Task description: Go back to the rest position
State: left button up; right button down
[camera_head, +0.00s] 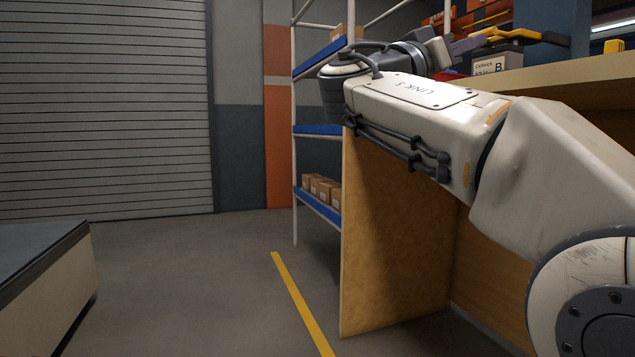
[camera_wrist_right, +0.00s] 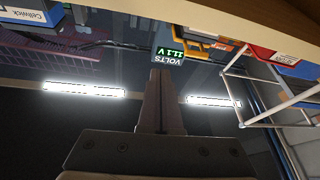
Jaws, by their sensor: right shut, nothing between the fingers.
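My right arm comes in from the right in the head view and reaches over the near end of a wooden workbench (camera_head: 395,240). My right gripper (camera_head: 470,46) is at its far end, small and partly hidden by the wrist. In the right wrist view, the two dark fingers of the right gripper (camera_wrist_right: 160,80) lie together with nothing between them. My left gripper is not in view.
A labelled battery box (camera_head: 497,64) and a yellow-and-black tool (camera_head: 525,36) are on the bench near the gripper. A voltage display (camera_wrist_right: 168,53) shows past the fingertips. Blue shelves (camera_head: 318,205) with cartons stand behind. A dark-topped unit (camera_head: 35,240) is at left; floor between is clear.

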jog(key=w+a+f+n+t+y+p, duration=0.2)
jog(key=w+a+f+n+y+p, duration=0.2)
jog(key=f+n+y+p, duration=0.35)
jog(key=s+a+f+n+g+y+p, duration=0.2)
jog(key=a+f+n+y+p, duration=0.1)
jog(key=f, duration=0.4)
jog(key=s+a+f+n+g+y+p, duration=0.1)
jog(key=s+a+f+n+y+p, duration=0.1)
jog(key=s+f+n+y+p, duration=0.3)
jog(key=s+a+f+n+g+y+p, duration=0.1)
jog(key=s+a+f+g+y+p, duration=0.2)
jog(key=s, duration=0.4)
jog(key=s+a+f+n+g+y+p, duration=0.1)
jog(key=s+a+f+g+p, duration=0.15)
jog(key=s+f, duration=0.45)
jog(key=s+a+f+g+y+p, duration=0.1)
jog(key=s+a+f+g+p, duration=0.15)
jog(key=s, duration=0.55)
pick_arm(q)
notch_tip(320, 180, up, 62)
jog(key=p, duration=3.8)
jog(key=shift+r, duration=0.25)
pick_arm(e)
notch_tip(320, 180, up, 36)
jog(key=s+g, duration=0.1)
jog(key=shift+s+a+r, duration=0.15)
jog(key=shift+s+r, duration=0.1)
jog(key=shift+s, duration=0.05)
